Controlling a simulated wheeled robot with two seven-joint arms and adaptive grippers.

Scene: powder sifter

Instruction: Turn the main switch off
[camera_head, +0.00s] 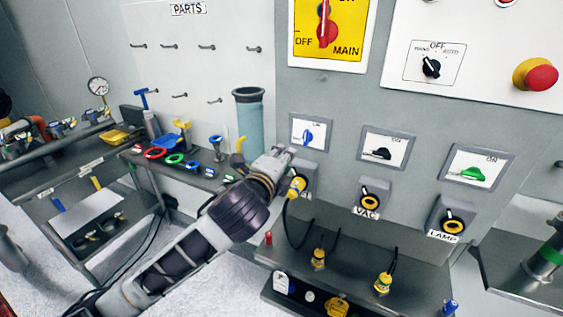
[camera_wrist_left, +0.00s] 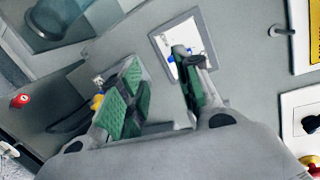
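The main switch (camera_head: 326,32) is a red handle on a yellow plate (camera_head: 350,45) marked OFF and MAIN, at the top of the head view. The handle stands about upright, and the plate's upper part is cut off. A yellow plate edge (camera_wrist_left: 315,32) shows at the right of the left wrist view. My left gripper (camera_head: 284,151) is below and left of the main switch, beside a small panel with a blue switch (camera_head: 308,137). In the left wrist view its green-padded fingers (camera_wrist_left: 160,98) are apart, with nothing seen between them. My right gripper is not in view.
A white panel with a black selector (camera_head: 431,67) and a red emergency knob (camera_head: 541,75) is right of the main switch. Panels with a black switch (camera_head: 381,153) and a green switch (camera_head: 473,174) sit lower. A blue cylinder (camera_head: 249,118) stands left of the gripper.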

